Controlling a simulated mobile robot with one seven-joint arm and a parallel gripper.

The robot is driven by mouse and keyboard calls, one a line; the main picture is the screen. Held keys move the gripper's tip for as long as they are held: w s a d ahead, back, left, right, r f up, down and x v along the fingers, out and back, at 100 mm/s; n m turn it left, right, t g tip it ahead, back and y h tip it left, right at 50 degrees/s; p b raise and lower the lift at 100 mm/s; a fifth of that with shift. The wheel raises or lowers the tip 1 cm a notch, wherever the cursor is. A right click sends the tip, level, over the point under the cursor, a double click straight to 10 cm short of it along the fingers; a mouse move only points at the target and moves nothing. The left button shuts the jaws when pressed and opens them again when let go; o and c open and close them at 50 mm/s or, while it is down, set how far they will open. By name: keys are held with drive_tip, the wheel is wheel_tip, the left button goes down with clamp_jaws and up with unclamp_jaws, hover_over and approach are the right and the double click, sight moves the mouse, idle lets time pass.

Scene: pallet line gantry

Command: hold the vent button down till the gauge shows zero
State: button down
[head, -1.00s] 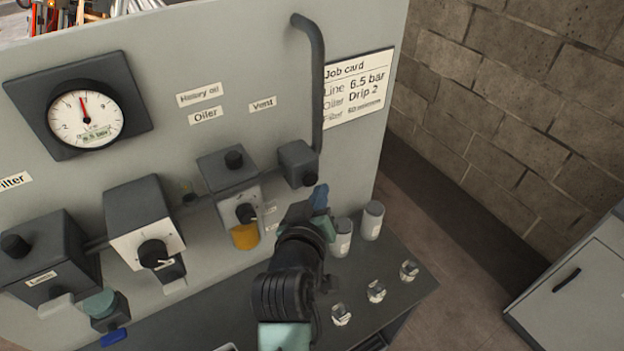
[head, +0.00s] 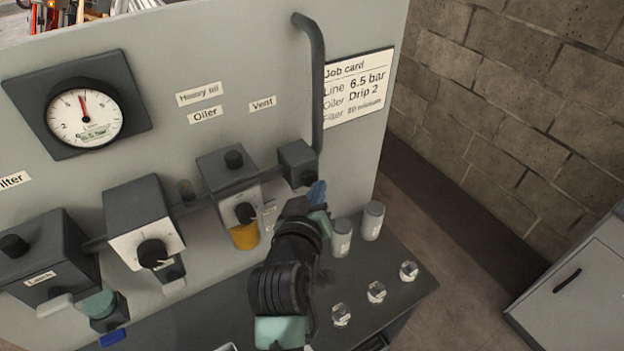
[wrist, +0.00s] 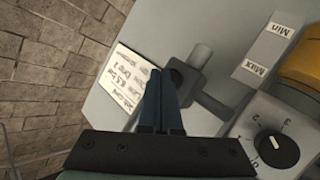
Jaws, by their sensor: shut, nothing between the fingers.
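The vent block (head: 297,160) is a dark box under the Vent label, with a dark round button (head: 309,178) on its front. My gripper (head: 317,193) is shut and empty, its blue fingertips just below and right of the button. In the wrist view my shut fingers (wrist: 160,103) point at the dark vent block (wrist: 185,76); their tips overlap its edge, and I cannot tell whether they touch the button. The round gauge (head: 85,118) at the upper left has its red needle pointing almost straight up, well off zero.
The oiler (head: 228,170) with a knob and amber bowl is close left of the vent block. A pipe (head: 318,80) rises from the block beside the job card (head: 357,88). Two pale canisters (head: 373,220) and several small metallic parts (head: 376,292) stand on the bench below.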

drive_tip(key=shift+w+a, duration=0.45)
drive_tip(key=shift+w, duration=0.05)
idle(2.0)
drive_tip(key=shift+s+d, duration=0.1)
drive_tip(key=shift+s, duration=0.05)
idle(2.4)
drive_tip(key=shift+s+d, duration=0.55)
drive_tip(key=shift+s, duration=0.15)
drive_tip(key=s+d+p, duration=0.1)
drive_tip(key=s, duration=0.1)
drive_tip(key=s+d+p, duration=0.1)
drive_tip(key=s+d, duration=0.1)
idle(0.4)
idle(0.4)
